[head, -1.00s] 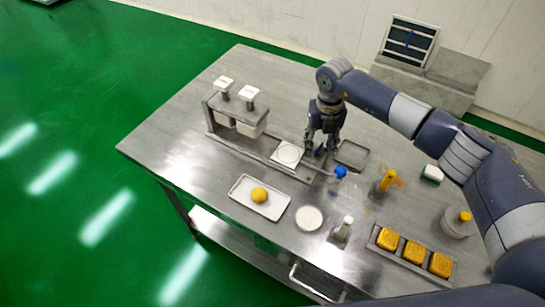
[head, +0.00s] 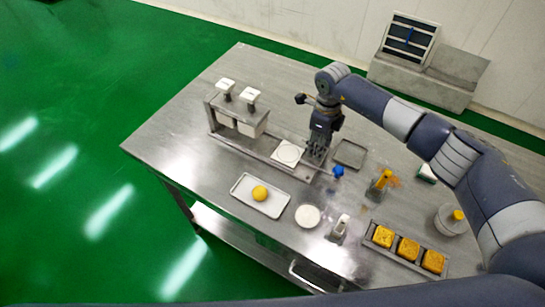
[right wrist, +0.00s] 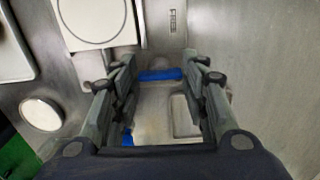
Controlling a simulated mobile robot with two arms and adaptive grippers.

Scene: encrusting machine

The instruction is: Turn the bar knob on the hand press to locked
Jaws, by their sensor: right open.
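The hand press (head: 270,150) is a long metal frame on the steel table, with a white square plate (head: 288,152) at its right part. A blue bar knob (right wrist: 160,75) shows in the right wrist view, lying crosswise between the fingertips; in the head view my right gripper hides it. My right gripper (head: 316,157) points down at the press's right end, and in the right wrist view its fingers (right wrist: 160,70) are open, one to each side of the bar. I cannot tell whether they touch it. A blue ball-like handle (head: 338,171) is beside the gripper. My left gripper is out of view.
A white tray (head: 240,200) with a yellow ball (head: 259,193) and a white disc (head: 308,215) lie in front. A grey tray (head: 350,154) is close on the right. A rack of yellow blocks (head: 374,246) stands front right. The table's left corner is clear.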

